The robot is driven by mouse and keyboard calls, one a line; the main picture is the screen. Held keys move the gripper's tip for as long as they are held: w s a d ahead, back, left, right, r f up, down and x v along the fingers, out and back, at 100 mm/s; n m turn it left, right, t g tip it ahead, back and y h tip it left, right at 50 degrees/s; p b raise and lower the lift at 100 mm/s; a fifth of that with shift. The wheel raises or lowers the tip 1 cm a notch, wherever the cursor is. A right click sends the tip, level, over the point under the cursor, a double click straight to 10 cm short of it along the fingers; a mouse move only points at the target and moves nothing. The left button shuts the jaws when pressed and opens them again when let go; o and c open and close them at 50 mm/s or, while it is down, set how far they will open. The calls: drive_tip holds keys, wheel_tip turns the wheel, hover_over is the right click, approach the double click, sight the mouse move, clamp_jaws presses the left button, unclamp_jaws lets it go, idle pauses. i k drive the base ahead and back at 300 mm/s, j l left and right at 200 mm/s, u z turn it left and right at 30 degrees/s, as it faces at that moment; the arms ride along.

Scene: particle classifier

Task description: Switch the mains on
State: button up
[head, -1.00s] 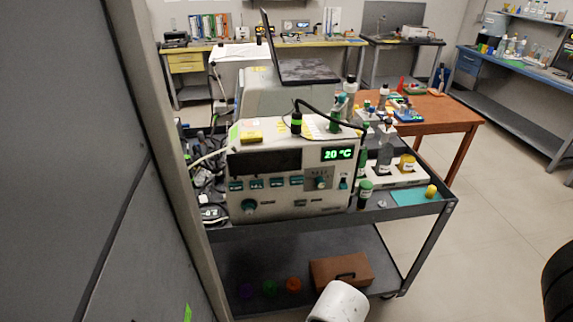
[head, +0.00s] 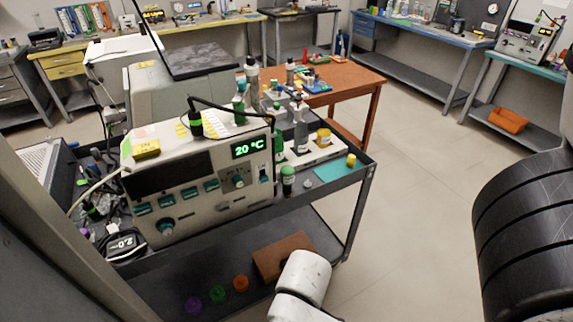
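The particle classifier (head: 200,185) is a beige instrument on a grey cart, with a lit green "20 °C" display (head: 252,147), a dark blank panel, a row of teal buttons and several knobs. A teal knob (head: 166,228) sits at its lower left front. I cannot tell which control is the mains switch. A white part of my arm shows at the bottom centre, in front of the cart's lower shelf. My gripper is out of the picture.
The cart (head: 330,187) also holds bottles, a teal mat (head: 336,171) and cables with a black adapter (head: 124,246) at left. Its lower shelf bears a brown box (head: 281,256) and coloured caps. A grey panel edge stands close at left.

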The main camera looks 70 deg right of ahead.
sight(263, 179)
drive_tip(key=l+z, duration=0.15)
drive_tip(key=z, duration=0.7)
